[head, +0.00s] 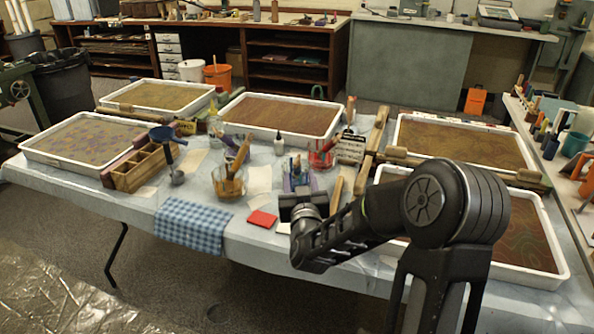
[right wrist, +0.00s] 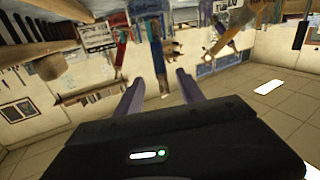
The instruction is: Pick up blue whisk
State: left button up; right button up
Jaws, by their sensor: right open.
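My right gripper (head: 300,192) is at the front middle of the table, by a glass cup (head: 296,181) holding blue-purple tools; its arm covers part of this area. In the right wrist view the jaws (right wrist: 159,77) are open. A slim blue-purple handle with a brownish end (right wrist: 156,52) shows between the fingers in that picture, with no clear contact. It may be the blue whisk, but its head is not clear. A red-handled tool (right wrist: 121,50) stands beside it. My left gripper is not in view.
A glass cup with wooden-handled tools (head: 228,182) stands to the left, a red cup (head: 321,156) behind. Shallow trays (head: 24,147) surround the tools. A wooden caddy (head: 128,178) and checked cloth (head: 192,226) are at left.

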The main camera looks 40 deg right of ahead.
aim_at(298, 168)
jog(key=shift+x, duration=0.85)
jog(key=shift+p+x, duration=0.35)
jog(key=shift+x, duration=2.25)
jog(key=shift+c, duration=0.6)
grip_shut()
